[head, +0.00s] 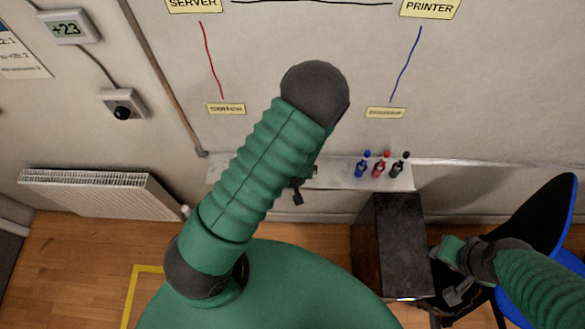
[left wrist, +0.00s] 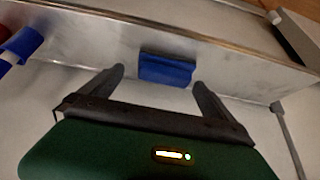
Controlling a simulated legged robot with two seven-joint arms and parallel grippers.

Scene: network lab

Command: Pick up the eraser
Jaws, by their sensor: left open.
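The eraser (left wrist: 166,68), blue with a dark top strip, rests on the pale whiteboard tray (left wrist: 225,80) in the left wrist view. My left gripper (left wrist: 158,80) is open, its two dark fingers apart in front of the eraser, one toward each end. I see no grip on it. In the head view my left arm hides the eraser, and only a dark bit of the left gripper (head: 298,193) shows by the tray (head: 335,179). My right gripper (head: 452,297) is low at the right, dark and partly lost against dark things; its opening is unclear.
A blue bottle-like marker (head: 363,165), a red one (head: 381,165) and a black one (head: 400,166) stand on the tray right of my left arm. A dark cabinet (head: 393,245) stands below. A blue-black chair (head: 545,225) is near my right arm. A radiator (head: 100,193) is at left.

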